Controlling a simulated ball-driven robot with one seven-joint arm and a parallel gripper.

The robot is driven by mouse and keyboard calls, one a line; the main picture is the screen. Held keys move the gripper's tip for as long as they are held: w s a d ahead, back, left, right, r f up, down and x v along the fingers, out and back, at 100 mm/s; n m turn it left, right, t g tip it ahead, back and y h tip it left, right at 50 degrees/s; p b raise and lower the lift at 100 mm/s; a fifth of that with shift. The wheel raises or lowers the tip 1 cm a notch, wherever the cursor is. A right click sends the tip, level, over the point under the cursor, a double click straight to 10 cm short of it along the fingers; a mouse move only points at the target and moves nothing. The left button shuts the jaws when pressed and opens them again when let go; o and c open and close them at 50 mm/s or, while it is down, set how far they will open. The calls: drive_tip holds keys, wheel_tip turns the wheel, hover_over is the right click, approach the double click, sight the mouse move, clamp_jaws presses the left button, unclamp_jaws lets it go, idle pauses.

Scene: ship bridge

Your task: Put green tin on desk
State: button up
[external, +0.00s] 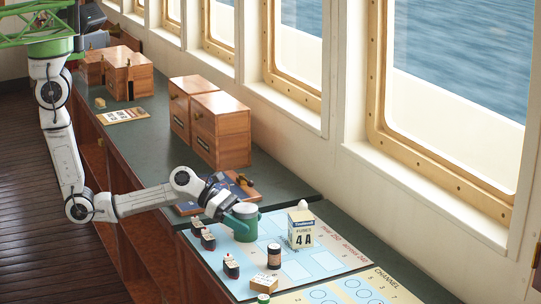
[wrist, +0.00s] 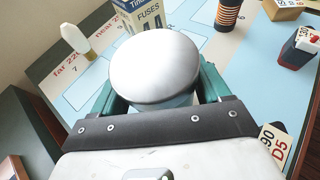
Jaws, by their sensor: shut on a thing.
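The green tin (external: 246,227), with a pale lid, stands upright at the left part of a light blue chart mat (external: 322,256). My gripper (external: 236,219) reaches in from the left and is shut on the tin. In the wrist view the tin's round white lid (wrist: 155,65) fills the space between the two teal fingers and hides most of its body. I cannot tell whether the tin's base touches the mat.
A fuses box (external: 301,230) stands right of the tin, with a striped cylinder (external: 274,257) in front. Dark labelled blocks (external: 208,241) sit at the mat's left edge and a wooden block (external: 264,284) at its front. Wooden cabinets (external: 220,130) stand farther back.

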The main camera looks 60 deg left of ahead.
drive_tip(key=shift+c, duration=0.9)
drive_tip(key=shift+r, duration=0.1)
